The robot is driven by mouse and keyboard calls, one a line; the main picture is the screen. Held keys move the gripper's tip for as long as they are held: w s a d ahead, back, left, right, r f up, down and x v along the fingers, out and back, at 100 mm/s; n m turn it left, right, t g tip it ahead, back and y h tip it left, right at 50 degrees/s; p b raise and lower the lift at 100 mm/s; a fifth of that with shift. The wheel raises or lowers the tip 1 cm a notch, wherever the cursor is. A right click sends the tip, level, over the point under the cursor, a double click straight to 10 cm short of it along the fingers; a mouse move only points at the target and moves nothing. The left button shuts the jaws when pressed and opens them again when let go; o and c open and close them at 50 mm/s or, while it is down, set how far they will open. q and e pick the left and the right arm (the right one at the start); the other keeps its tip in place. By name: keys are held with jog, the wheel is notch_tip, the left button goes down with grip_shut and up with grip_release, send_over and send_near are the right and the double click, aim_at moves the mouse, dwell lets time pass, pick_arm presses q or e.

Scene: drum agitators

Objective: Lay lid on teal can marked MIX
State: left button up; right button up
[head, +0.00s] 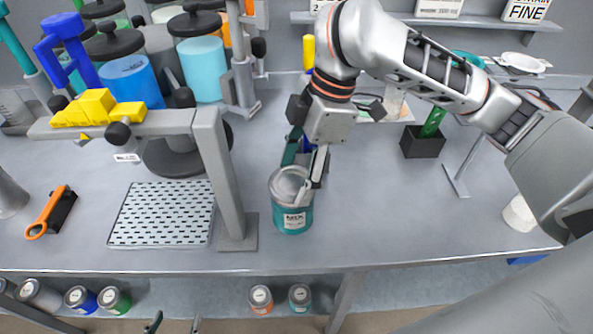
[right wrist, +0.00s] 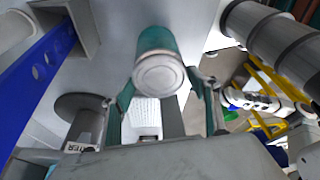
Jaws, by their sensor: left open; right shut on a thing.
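The teal can marked MIX (head: 292,219) stands upright on the grey bench; its label faces the front. The grey round lid (head: 287,182) is over the can's mouth, and in the right wrist view the lid (right wrist: 158,74) shows as a disc in front of the teal can (right wrist: 155,40). I cannot tell whether the lid rests on the rim or is slightly above it. My right gripper (head: 307,185) comes down from above and is shut on the lid, with a finger on each side. My left gripper (head: 175,328) is open at the bottom edge, with only its fingertips showing.
A grey stand (head: 222,170) rises just left of the can, with yellow blocks on its arm. A perforated tray (head: 163,214) lies left of it. A black box (head: 422,142) stands back right. Several cans sit on the shelf below. Bench right of the can is clear.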

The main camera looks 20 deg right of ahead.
jog(key=shift+p, duration=0.3)
jog(key=shift+p, duration=1.45)
dwell(0.8)
jog(key=shift+f, duration=0.2)
dwell(1.5)
jog(key=o, duration=1.3)
jog(key=shift+r, duration=0.1)
jog(key=shift+r, duration=3.4)
